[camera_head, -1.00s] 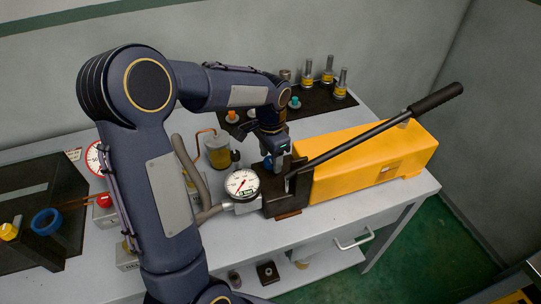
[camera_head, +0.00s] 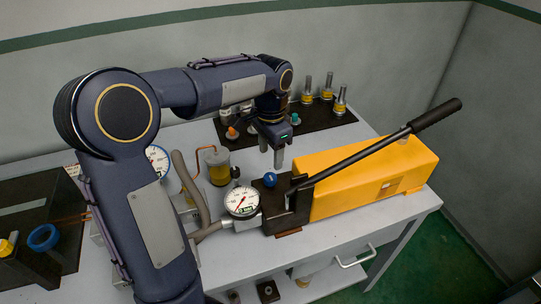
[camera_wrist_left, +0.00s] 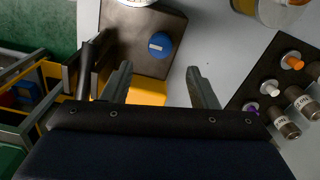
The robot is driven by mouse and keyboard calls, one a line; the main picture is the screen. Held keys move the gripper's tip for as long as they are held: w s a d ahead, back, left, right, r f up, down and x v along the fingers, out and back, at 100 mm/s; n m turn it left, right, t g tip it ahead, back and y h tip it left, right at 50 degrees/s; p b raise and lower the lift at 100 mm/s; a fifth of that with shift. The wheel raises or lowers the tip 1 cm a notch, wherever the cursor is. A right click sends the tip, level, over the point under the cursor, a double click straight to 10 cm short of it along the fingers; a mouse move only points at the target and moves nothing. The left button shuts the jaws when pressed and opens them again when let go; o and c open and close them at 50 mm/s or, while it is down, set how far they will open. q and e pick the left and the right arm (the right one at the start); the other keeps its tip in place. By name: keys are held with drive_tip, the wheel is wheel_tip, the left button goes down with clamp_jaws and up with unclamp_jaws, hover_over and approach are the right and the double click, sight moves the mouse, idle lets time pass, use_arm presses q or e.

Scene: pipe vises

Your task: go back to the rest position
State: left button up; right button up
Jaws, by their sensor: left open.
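My left gripper (camera_head: 271,155) is open and empty in the head view, pointing down above the table behind the yellow hand pump (camera_head: 370,178). In the left wrist view its two fingers (camera_wrist_left: 160,88) stand apart with nothing between them. A blue knob (camera_head: 270,180) sits on the pump's dark block, just in front of and below the fingers; it also shows in the left wrist view (camera_wrist_left: 160,44), beyond the fingertips. The gripper is apart from the knob. My right gripper is not in view.
A round gauge (camera_head: 241,201) stands left of the pump block. The black pump lever (camera_head: 385,137) rises to the right. A dark mat (camera_head: 312,118) at the back holds several fittings. A jar (camera_head: 217,168) and hose stand left. A dark box (camera_head: 28,225) with a blue ring lies at far left.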

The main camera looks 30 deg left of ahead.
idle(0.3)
use_arm(q)
drive_tip(key=s+d+n+t+h, duration=0.2)
drive_tip(key=s+d+n, duration=0.1)
drive_tip(key=s, duration=0.8)
drive_tip(key=s+d+f+n+t+h, duration=0.1)
drive_tip(key=s+d+n+t, duration=0.2)
drive_tip(key=s, duration=0.8)
drive_tip(key=shift+d+n+t+h, duration=0.35)
drive_tip(key=shift+d+n, duration=0.25)
drive_tip(key=shift+n, duration=0.2)
